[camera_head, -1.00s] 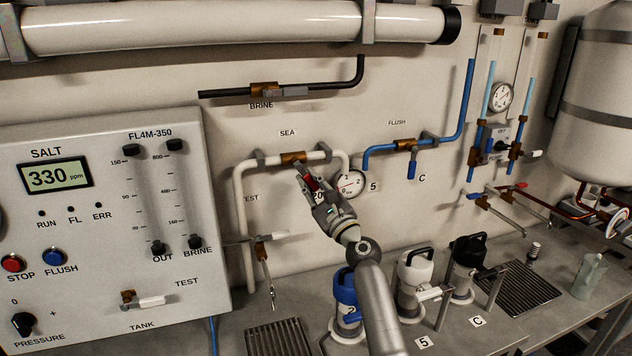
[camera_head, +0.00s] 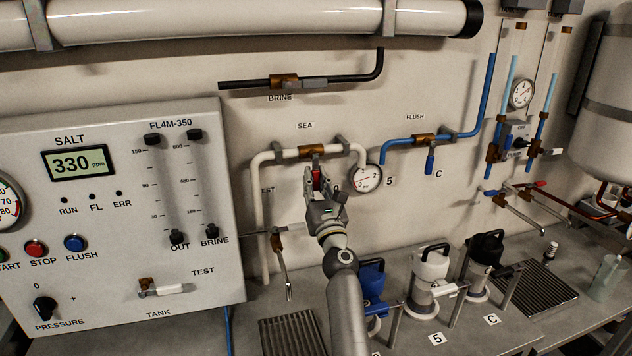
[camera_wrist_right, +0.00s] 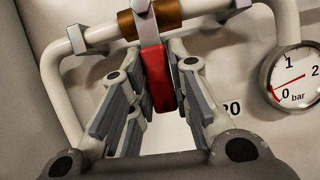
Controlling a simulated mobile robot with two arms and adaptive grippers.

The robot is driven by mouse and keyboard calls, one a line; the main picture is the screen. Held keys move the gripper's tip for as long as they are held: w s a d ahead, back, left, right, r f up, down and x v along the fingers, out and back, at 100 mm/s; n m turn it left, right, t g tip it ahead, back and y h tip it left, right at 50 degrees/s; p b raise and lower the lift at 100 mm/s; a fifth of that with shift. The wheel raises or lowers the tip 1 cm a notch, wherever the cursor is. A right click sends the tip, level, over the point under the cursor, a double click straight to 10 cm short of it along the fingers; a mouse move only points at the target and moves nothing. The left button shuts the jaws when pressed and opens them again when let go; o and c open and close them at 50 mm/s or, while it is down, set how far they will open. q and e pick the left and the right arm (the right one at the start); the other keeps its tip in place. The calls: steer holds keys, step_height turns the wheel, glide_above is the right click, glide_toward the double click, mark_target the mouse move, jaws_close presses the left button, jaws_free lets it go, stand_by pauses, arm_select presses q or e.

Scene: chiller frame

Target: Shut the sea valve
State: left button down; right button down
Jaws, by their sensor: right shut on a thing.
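The sea valve has a brass body (camera_head: 311,151) on the white pipe (camera_head: 265,157) below the SEA label (camera_head: 305,126). Its red handle (camera_head: 317,178) hangs nearly straight down, across the pipe. In the right wrist view the red grip (camera_wrist_right: 159,75) on its metal lever stands between the fingers, below the brass body (camera_wrist_right: 138,22). My right gripper (camera_head: 318,186) is shut on this handle from below; its fingers also show in the wrist view (camera_wrist_right: 157,100). The fingers partly hide the handle in the head view. My left gripper is not in view.
A pressure gauge (camera_head: 367,178) sits close to the right of the handle. The blue flush pipe (camera_head: 397,145) with its valve is further right. The control panel (camera_head: 110,240) stands at left. Pump canisters (camera_head: 430,275) stand on the bench below, near my right arm.

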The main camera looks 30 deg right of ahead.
steer(key=shift+a, duration=0.15)
steer(key=c, duration=1.4)
jaws_free()
steer(key=shift+o, duration=0.2)
steer(key=shift+w+a, duration=0.15)
steer(key=shift+s+f, duration=0.2)
steer(key=shift+s, duration=0.15)
steer(key=v, duration=0.6)
steer(key=shift+s+a, duration=0.2)
steer(key=shift+s, duration=0.15)
steer(key=shift+f, duration=0.2)
